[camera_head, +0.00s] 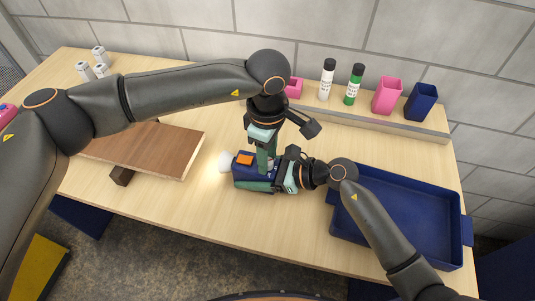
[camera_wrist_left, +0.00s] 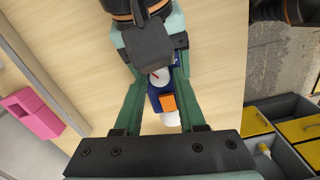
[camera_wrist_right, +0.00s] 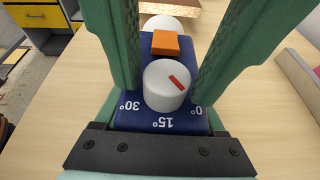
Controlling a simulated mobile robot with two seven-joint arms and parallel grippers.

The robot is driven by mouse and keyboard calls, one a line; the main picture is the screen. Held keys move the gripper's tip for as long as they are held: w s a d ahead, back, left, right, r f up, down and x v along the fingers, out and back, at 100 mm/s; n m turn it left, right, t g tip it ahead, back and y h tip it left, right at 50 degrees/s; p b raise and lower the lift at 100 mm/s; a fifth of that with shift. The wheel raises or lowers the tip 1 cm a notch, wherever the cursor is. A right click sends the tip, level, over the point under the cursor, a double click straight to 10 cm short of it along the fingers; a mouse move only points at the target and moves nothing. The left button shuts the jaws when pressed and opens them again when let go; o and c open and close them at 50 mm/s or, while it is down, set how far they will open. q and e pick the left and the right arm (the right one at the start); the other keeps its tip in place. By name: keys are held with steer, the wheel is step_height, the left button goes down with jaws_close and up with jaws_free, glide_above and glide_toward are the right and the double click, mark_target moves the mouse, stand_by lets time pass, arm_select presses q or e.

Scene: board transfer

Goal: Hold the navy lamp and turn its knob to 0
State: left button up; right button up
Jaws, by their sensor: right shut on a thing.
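The navy lamp (camera_head: 243,175) lies on the table, with an orange block (camera_wrist_right: 165,43) on top and a white rounded end at the left in the head view. Its white knob (camera_wrist_right: 164,88) has a red mark, turned toward the 0° side of the 30°, 15°, 0° scale. My right gripper (camera_head: 275,174) is shut on the lamp from the right. My left gripper (camera_head: 265,165) points down over the lamp, open, its fingers on either side of the knob. The knob also shows between them in the left wrist view (camera_wrist_left: 160,78). I cannot tell whether they touch it.
A navy tray (camera_head: 461,208) is at the right. A wooden board (camera_head: 155,145) on a dark support is at the left. Bottles (camera_head: 328,80) and pink (camera_head: 387,95) and navy (camera_head: 421,102) cups stand on the back ledge.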

arm_select(q)
jaws_close()
steer(key=n, duration=0.4)
steer(key=shift+n, duration=0.3)
stand_by(0.3)
steer(key=shift+o, duration=2.1)
jaws_free()
step_height(320, 180, up, 12)
